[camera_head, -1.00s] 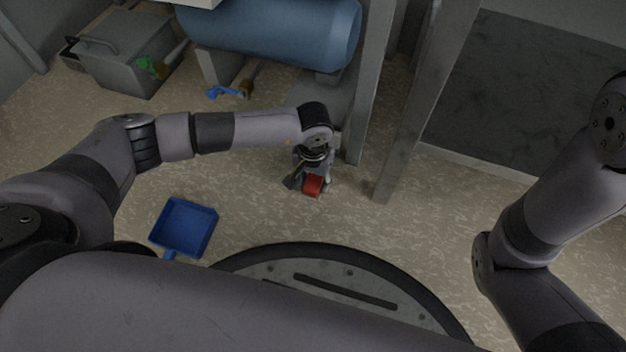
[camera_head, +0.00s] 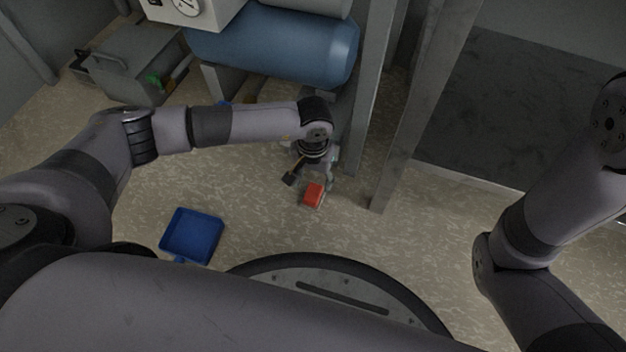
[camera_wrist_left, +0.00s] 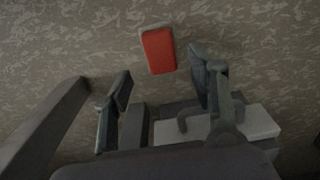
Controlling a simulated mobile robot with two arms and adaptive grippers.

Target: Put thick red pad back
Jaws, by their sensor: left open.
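The thick red pad (camera_head: 314,194) lies on the floor in front of the grey metal posts in the head view. It looks like a small red block with a pale edge. In the left wrist view the red pad (camera_wrist_left: 159,51) lies beyond the fingertips, roughly between their lines. My left gripper (camera_head: 311,179) is above the floor beside the pad, and its open fingers (camera_wrist_left: 160,90) hold nothing. A gap shows between the fingers and the pad. My right arm is at the right side of the head view, but its gripper is out of view.
A blue dustpan (camera_head: 192,235) lies on the floor at left. A grey toolbox (camera_head: 138,62) stands at the back left, near a blue tank (camera_head: 275,45). Two grey posts (camera_head: 420,100) rise close to the pad's right. Floor right of them is clear.

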